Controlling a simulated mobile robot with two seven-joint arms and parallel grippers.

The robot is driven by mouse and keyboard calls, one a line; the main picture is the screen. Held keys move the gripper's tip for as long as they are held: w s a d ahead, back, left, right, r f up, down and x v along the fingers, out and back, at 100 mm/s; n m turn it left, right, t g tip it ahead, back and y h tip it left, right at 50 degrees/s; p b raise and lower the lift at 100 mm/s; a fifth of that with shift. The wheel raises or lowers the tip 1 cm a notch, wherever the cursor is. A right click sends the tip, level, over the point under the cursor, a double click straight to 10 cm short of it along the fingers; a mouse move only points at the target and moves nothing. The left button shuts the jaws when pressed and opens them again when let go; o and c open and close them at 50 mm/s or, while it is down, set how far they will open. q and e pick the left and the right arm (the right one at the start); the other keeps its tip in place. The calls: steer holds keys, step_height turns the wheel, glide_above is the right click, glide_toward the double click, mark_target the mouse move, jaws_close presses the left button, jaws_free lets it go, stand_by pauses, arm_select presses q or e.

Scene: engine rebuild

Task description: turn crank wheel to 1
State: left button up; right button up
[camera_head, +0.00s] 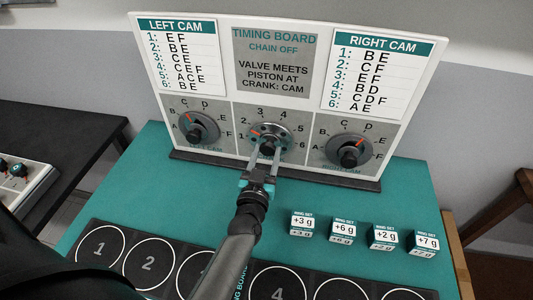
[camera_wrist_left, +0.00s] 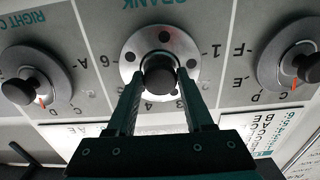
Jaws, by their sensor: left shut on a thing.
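The crank wheel (camera_head: 284,131) is a grey disc with holes and a dark knob, in the middle of the timing board. In the head view its red mark is at the upper left, near 1 and 2; I cannot tell exactly which number it meets. My left gripper (camera_head: 264,157) reaches up from below, its fingers shut on the crank wheel's knob. The wrist view shows the board upside down, with the crank wheel (camera_wrist_left: 130,57) and its dark knob (camera_wrist_left: 159,74) between the fingertips (camera_wrist_left: 160,88). My right gripper is not in view.
The left cam dial (camera_head: 205,128) and right cam dial (camera_head: 349,146) flank the wheel, each with a protruding knob. Ring set boxes (camera_head: 343,230) stand at the right of the green table (camera_head: 125,200). A mat with numbered circles (camera_head: 122,232) lies in front.

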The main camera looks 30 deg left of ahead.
arm_select(q)
jaws_close()
steer(key=shift+n, duration=0.3)
steer(key=n, duration=0.3)
steer(key=shift+p, duration=0.4)
steer(key=shift+n, duration=2.1)
steer(key=o, duration=1.2)
jaws_free()
